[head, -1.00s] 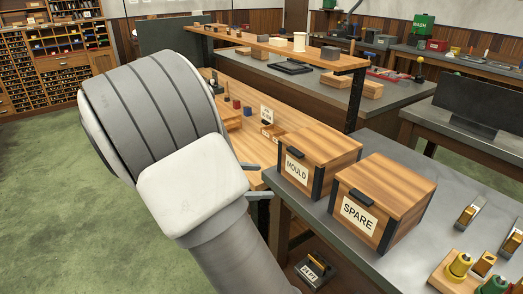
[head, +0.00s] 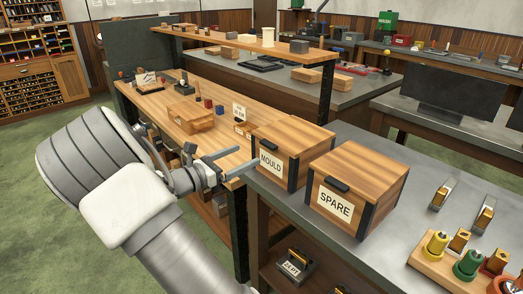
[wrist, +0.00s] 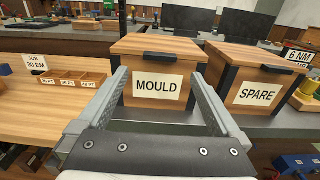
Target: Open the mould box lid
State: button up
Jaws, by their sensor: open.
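The mould box (head: 291,172) is a wooden box with black corner strips and a white MOULD label (wrist: 157,87). Its lid (wrist: 157,44) is shut, with a dark handle (wrist: 172,57) at the front edge; the handle also shows in the head view (head: 268,144). My gripper (head: 243,161) is open and empty, pointing at the front of the box. In the wrist view my fingers (wrist: 160,77) stand either side of the label, below the handle. I cannot tell whether a fingertip touches the box.
The similar SPARE box (head: 358,187) stands just right of the mould box on the grey bench top (head: 402,202). A wooden bench (head: 208,142) with small trays and a job sign (head: 239,112) lies left. A rack of coloured tools (head: 466,262) is at front right.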

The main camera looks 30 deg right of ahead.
aim_at(266, 146)
jog(key=d, duration=0.5)
jog(key=w+d+b, duration=0.1)
jog(key=d, duration=0.1)
jog(key=shift+d, duration=0.35)
grip_shut()
